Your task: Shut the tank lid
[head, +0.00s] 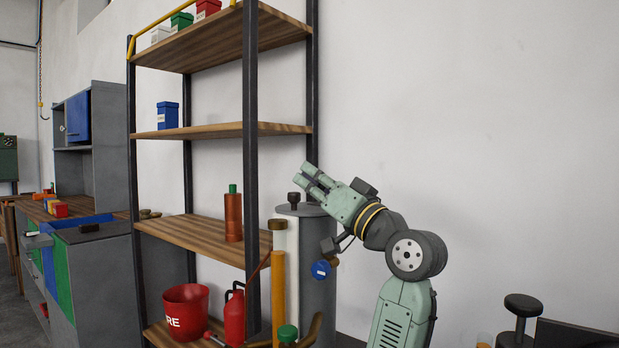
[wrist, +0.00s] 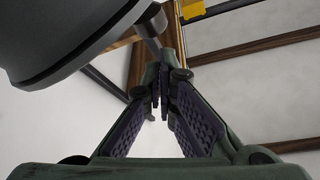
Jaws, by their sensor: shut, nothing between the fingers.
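The tank (head: 318,290) is a grey upright cylinder beside the shelf's right post in the head view. Its grey round lid (head: 312,210) shows at the top with a dark knob (head: 294,198); I cannot tell whether the lid is fully seated. My gripper (head: 308,176) is above the lid, just right of and higher than the knob, pointing up and left. Its fingers are shut and empty. In the wrist view the fingertips (wrist: 160,88) are together, and a large dark grey rounded body (wrist: 65,40), possibly the lid, fills the upper left.
A wooden shelf rack (head: 190,232) with dark posts stands left of the tank. A white cylinder (head: 286,265) and an orange post (head: 278,300) stand close before the tank. A red bucket (head: 186,310) and red extinguisher (head: 235,315) are lower left. The wall at right is bare.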

